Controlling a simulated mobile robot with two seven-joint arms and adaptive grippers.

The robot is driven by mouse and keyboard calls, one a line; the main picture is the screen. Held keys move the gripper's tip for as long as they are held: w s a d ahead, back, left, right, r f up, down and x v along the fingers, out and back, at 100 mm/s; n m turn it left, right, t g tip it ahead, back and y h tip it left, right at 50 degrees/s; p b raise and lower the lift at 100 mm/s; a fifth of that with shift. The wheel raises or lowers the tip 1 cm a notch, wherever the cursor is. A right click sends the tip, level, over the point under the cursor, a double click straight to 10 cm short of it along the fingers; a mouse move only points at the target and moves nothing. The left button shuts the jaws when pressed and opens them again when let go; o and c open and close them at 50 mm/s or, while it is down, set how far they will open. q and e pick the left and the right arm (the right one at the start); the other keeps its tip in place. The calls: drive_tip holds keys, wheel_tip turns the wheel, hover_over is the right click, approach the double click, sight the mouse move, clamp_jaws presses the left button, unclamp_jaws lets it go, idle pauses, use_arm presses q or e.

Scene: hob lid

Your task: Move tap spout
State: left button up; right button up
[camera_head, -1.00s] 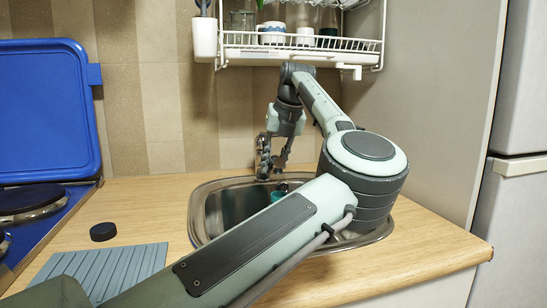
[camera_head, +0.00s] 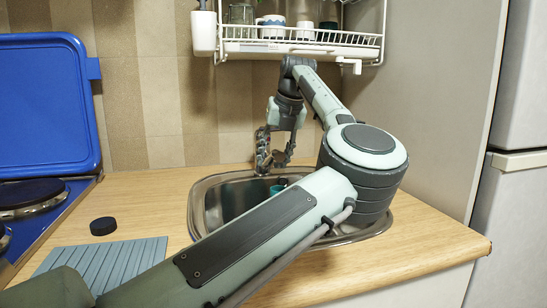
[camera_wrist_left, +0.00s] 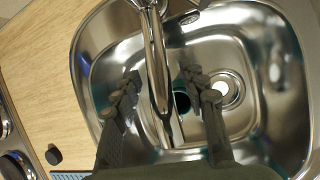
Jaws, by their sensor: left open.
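The tap spout (camera_wrist_left: 157,70) is a shiny metal tube reaching over the steel sink (camera_wrist_left: 95,65) in the left wrist view. My left gripper (camera_wrist_left: 162,84) is open, with one dark finger on each side of the spout. A gap shows between the spout and each finger, so I see no clear contact. In the head view, my left gripper (camera_head: 272,162) is over the back of the sink (camera_head: 199,208), pointing down. There the gripper and arm hide most of the tap. My right gripper is not in view.
A teal cup (camera_head: 278,188) stands in the sink. A white dish rack (camera_head: 300,46) hangs above. A blue hob lid (camera_head: 45,105) stands open at the left. A black round knob-like piece (camera_head: 103,226) and a grey ribbed mat (camera_head: 105,262) lie on the wooden counter.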

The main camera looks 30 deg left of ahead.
use_arm(q)
drive_tip(key=v, duration=0.7)
drive_tip(key=shift+d+r, duration=0.15)
drive_tip(key=shift+r, duration=0.1)
drive_tip(key=shift+f, duration=0.1)
